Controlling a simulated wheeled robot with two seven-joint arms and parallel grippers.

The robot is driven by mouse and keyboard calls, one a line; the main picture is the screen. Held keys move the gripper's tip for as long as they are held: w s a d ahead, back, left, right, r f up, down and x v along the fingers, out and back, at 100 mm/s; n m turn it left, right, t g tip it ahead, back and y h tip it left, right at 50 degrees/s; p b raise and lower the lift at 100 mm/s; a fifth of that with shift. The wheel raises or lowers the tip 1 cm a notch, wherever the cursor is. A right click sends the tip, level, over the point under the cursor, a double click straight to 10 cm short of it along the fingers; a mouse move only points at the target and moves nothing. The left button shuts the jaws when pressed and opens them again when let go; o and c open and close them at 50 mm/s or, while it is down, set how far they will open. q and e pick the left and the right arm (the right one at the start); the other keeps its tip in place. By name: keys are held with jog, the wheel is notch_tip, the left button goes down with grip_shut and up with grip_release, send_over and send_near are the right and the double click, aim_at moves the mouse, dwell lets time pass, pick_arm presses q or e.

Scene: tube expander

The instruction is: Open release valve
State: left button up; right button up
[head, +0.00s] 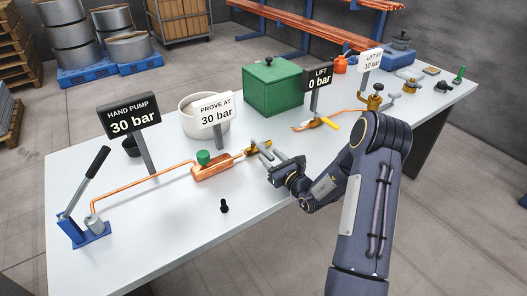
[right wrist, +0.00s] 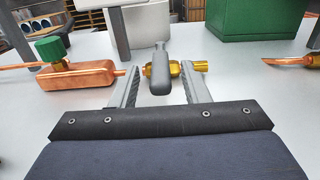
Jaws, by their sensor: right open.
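A brass valve (right wrist: 199,78) with a grey lever handle (right wrist: 160,74) stands at the right end of a copper block (right wrist: 75,75) topped by a green knob (right wrist: 52,48). No label names it as the release valve. In the head view the brass valve (head: 258,146) is partly hidden by my right gripper (head: 262,156). In the right wrist view my right gripper (right wrist: 160,84) is open, with the grey handle showing between its fingers; contact cannot be told. My left gripper is out of view.
A blue hand pump (head: 84,231) stands at the left end of the white table, under a sign reading 30 bar (head: 132,116). A green box (head: 272,85), a pale pot (head: 190,127) and a small black object (head: 224,206) also stand there.

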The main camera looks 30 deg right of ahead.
aim_at(258, 145)
jog(key=shift+w+a, duration=0.1)
jog(key=shift+w, duration=1.55)
jog(key=shift+c, duration=0.3)
grip_shut()
